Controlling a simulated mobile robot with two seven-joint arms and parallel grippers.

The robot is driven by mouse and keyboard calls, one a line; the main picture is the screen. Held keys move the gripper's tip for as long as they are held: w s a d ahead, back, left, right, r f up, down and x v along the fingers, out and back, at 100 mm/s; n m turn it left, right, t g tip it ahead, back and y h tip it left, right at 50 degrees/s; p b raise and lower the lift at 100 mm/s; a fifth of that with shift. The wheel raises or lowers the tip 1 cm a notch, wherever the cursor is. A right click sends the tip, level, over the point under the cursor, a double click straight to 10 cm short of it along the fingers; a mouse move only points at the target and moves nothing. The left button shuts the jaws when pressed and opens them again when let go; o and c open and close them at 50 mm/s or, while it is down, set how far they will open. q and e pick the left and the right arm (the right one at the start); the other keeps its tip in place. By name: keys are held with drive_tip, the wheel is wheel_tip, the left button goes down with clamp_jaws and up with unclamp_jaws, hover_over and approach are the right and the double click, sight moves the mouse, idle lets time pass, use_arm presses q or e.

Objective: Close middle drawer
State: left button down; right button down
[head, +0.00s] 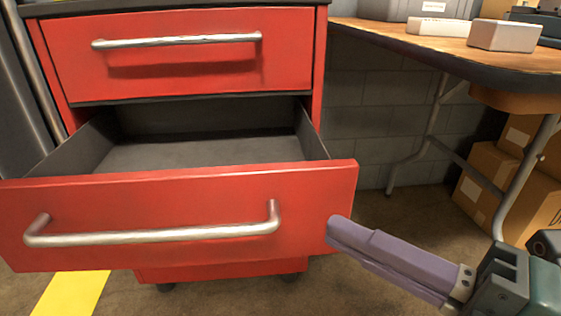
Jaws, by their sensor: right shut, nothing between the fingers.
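A red drawer cabinet (318,70) stands in front of me on the left. Its middle drawer (320,190) is pulled far out, and its dark grey inside looks empty. The drawer has a silver bar handle (150,237) on its front. The upper drawer (200,75) is shut and has a similar handle. My right gripper (335,232) comes in from the lower right. It is shut and empty, with its purple fingers pointing left at the right end of the drawer front. I cannot tell whether the tip touches the drawer. My left gripper is not in view.
A wooden-topped table (450,50) stands at the right, with pale boxes (505,35) on it. Cardboard boxes (485,180) are stacked under it. The floor between cabinet and table is clear. A yellow floor stripe (72,293) shows at the lower left.

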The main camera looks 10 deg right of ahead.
sight(280, 179)
drive_tip(key=w, duration=0.1)
drive_tip(key=w+a+b, duration=0.1)
drive_tip(key=w, duration=0.1)
drive_tip(key=w+a, duration=0.1)
drive_tip(key=w, duration=0.1)
drive_tip(key=shift+w+a, duration=0.15)
drive_tip(key=shift+a, duration=0.1)
drive_tip(key=shift+w+d+b, duration=0.1)
drive_tip(key=shift+w+b, duration=0.2)
drive_tip(key=shift+w, duration=0.4)
